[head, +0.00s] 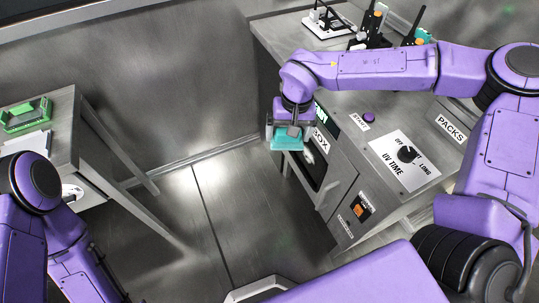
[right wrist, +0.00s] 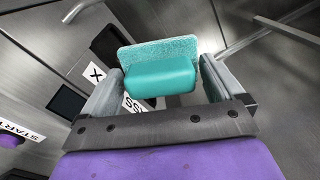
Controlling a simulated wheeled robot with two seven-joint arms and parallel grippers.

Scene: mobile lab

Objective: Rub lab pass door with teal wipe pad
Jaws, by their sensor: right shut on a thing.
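The teal wipe pad (head: 287,143) is in my right gripper (head: 289,130), in front of the steel pass box. In the right wrist view the pad (right wrist: 160,76) has a smooth teal grip block and a fuzzy teal sheet behind it. The jaws of my right gripper (right wrist: 160,92) are shut on the block from both sides. The pass door (head: 313,176), with a dark window, is on the box's front, just right of and below the pad, partly hidden. I cannot tell whether the pad touches it. My left arm shows at lower left, but its gripper does not.
The pass box's top has a purple START button (head: 369,118) and a UV TIME dial (head: 406,155). An orange switch (head: 360,210) is on its side. A steel table (head: 65,128) with a green rack (head: 27,115) stands left. The floor between is clear.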

